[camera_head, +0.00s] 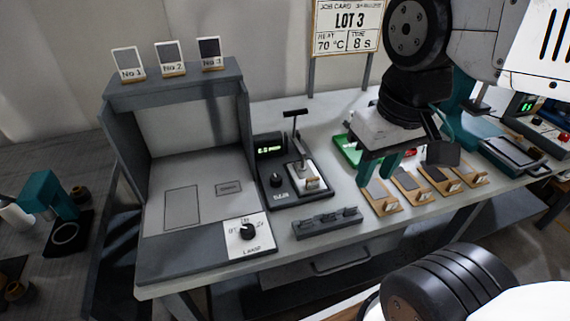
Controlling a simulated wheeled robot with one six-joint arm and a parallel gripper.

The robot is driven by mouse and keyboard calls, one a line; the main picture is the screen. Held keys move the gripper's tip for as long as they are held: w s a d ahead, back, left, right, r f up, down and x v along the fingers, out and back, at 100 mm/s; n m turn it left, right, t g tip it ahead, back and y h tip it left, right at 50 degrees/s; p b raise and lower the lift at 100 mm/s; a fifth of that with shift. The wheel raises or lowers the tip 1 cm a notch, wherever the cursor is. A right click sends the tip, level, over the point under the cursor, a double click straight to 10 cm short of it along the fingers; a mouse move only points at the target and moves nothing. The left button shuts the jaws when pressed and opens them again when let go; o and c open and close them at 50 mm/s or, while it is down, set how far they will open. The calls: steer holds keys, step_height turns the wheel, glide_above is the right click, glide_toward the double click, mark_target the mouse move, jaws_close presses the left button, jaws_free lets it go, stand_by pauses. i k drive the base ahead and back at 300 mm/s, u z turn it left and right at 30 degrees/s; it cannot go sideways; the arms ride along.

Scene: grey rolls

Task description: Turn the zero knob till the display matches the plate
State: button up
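A dark measuring instrument (300,195) stands on the bench beside the grey booth. Its small display (270,149) shows green digits too small to read surely. A black round knob (276,180) sits below the display. A small pale plate (312,183) with a wooden edge lies at the foot of the instrument's post; its marking is not readable. My gripper (377,176) hangs to the right of the instrument, with its teal fingers apart and nothing seen between them. It is clear of the knob, above or near the small wooden stands.
The grey booth (125,177) has a lamp knob (248,231) on its front corner and numbered cards on top. A dark slotted block (327,222) lies in front of the instrument. Several wooden stands (408,186) line the bench's right part. A LOT 3 card (346,27) stands behind.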

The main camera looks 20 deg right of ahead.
mark_target(276, 180)
steer(key=u, duration=1.6)
steer(key=k, duration=0.75)
steer(key=z, duration=1.2)
steer(key=i, duration=0.5)
steer(key=u, duration=0.05)
